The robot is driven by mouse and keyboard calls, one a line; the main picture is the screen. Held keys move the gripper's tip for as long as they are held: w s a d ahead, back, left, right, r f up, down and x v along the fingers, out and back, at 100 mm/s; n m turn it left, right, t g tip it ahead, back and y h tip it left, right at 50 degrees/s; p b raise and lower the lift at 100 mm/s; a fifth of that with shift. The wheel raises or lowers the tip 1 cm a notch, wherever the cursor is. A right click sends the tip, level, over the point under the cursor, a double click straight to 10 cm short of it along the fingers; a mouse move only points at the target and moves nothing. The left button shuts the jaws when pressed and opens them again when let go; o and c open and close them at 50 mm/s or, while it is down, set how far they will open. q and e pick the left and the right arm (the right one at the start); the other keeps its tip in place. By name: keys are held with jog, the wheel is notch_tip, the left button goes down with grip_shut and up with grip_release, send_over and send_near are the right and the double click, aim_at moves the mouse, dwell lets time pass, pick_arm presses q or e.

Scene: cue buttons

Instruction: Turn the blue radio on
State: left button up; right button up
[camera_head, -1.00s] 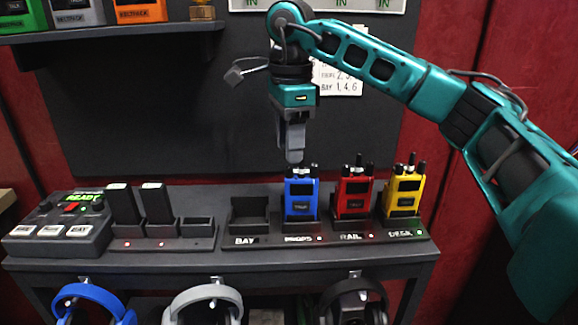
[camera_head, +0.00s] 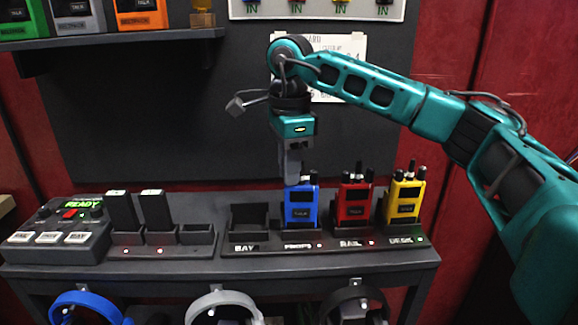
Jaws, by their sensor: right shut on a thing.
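The blue radio (camera_head: 301,208) stands upright in the dock slot labelled PROPS on the bench. My right gripper (camera_head: 292,180) points straight down at the top of the blue radio, at its left side. Its fingers are shut and meet the radio's top, where a knob would be hidden behind them. A short black antenna or knob shows just right of the fingers. My left gripper is not in view.
A red radio (camera_head: 353,199) and a yellow radio (camera_head: 404,197) stand close on the right. An empty slot (camera_head: 249,221) labelled BAY is on the left. Further left are a charger (camera_head: 160,240) and a READY console (camera_head: 58,230). Headphones (camera_head: 222,300) hang below the bench.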

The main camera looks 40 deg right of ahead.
grip_shut()
jog(key=shift+r+m+p, duration=0.15)
jog(key=shift+m+p, duration=0.4)
jog(key=shift+m, duration=0.25)
jog(key=shift+m+p, duration=0.35)
jog(key=shift+m, duration=0.65)
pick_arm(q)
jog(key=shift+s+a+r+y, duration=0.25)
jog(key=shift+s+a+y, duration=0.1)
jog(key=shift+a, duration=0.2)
pick_arm(e)
jog(key=shift+m, duration=0.6)
jog(key=o, duration=0.7)
grip_release()
jog(key=shift+c, duration=0.2)
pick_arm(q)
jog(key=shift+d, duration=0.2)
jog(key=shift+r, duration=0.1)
